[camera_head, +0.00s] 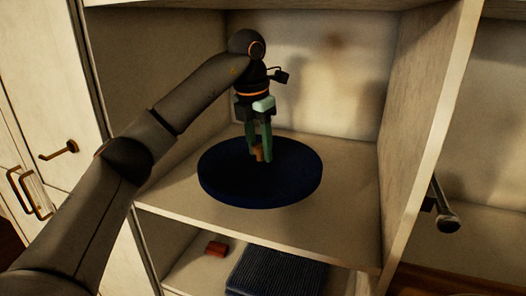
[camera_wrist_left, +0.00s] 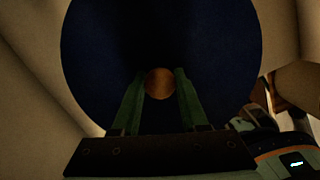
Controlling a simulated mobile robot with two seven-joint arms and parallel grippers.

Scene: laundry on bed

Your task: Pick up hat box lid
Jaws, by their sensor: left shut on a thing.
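The hat box lid (camera_head: 295,172) is a round, dark blue disc with a small brown knob (camera_head: 258,153) at its middle. It lies on or just over a cabinet shelf; I cannot tell whether it touches the shelf. My left gripper (camera_head: 260,157) points down from above, with its green fingers shut on the knob. In the left wrist view the lid (camera_wrist_left: 225,60) fills most of the picture, and the round knob (camera_wrist_left: 160,83) sits between the two fingertips (camera_wrist_left: 158,84). My right gripper is not in view.
The shelf (camera_head: 345,200) has a side wall on each side and a back wall close behind. The right divider (camera_head: 430,130) stands near the lid. A lower compartment holds a small red item (camera_head: 216,249) and a dark ribbed item (camera_head: 275,272). A cabinet door with handles is at left.

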